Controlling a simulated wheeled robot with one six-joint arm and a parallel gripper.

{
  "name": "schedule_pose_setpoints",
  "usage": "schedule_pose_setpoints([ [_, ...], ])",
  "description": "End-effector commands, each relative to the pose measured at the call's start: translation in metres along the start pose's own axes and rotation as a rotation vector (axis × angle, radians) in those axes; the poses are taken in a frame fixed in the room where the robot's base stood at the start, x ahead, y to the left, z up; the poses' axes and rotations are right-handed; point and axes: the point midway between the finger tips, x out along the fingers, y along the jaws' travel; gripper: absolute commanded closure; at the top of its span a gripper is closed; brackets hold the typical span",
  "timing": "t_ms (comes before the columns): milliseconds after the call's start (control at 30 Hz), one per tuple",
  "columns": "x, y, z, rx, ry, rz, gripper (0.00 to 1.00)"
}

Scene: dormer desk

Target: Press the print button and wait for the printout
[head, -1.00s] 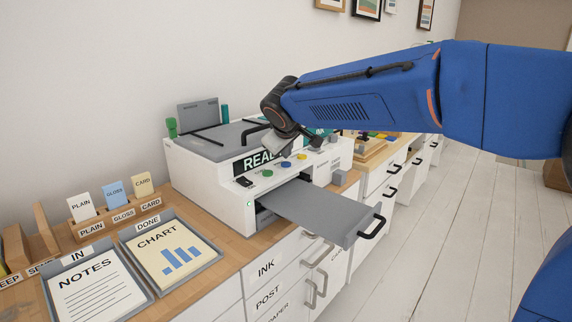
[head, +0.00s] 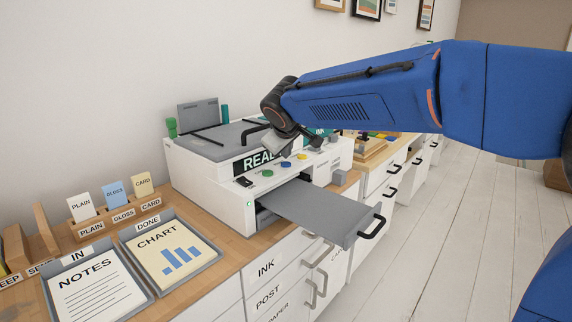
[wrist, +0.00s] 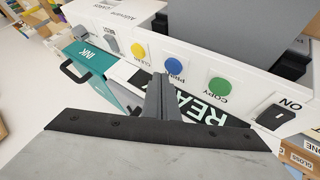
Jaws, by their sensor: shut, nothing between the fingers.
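The white printer (head: 205,185) stands on the wooden desk, with a dark display (head: 250,161) whose visible letters begin "REA"; my arm hides the rest. Its front panel has a green copy button (wrist: 219,87), a blue print button (wrist: 173,64) and a yellow button (wrist: 138,50). The blue button also shows in the head view (head: 286,164). My gripper (wrist: 160,78) is shut and empty, its tips close to the blue button; I cannot tell whether they touch it. A grey tray (head: 325,208) sticks out of the printer's front, with no sheet visible on it.
A DONE tray (head: 216,256) holds a chart page, and an IN tray (head: 146,300) holds a notes page. A card rack (head: 118,212) stands behind them. The black power switch (wrist: 272,116) is beside the copy button. Open floor (head: 440,220) lies to the right.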

Motion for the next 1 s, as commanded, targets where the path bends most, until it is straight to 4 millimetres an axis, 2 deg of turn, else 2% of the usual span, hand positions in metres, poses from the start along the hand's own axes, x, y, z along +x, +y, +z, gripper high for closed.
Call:
schedule_pose_setpoints([
  [1000, 0.0057, -0.0042, 0.0042, 0.0, 0.0, 0.0, 1.0],
])
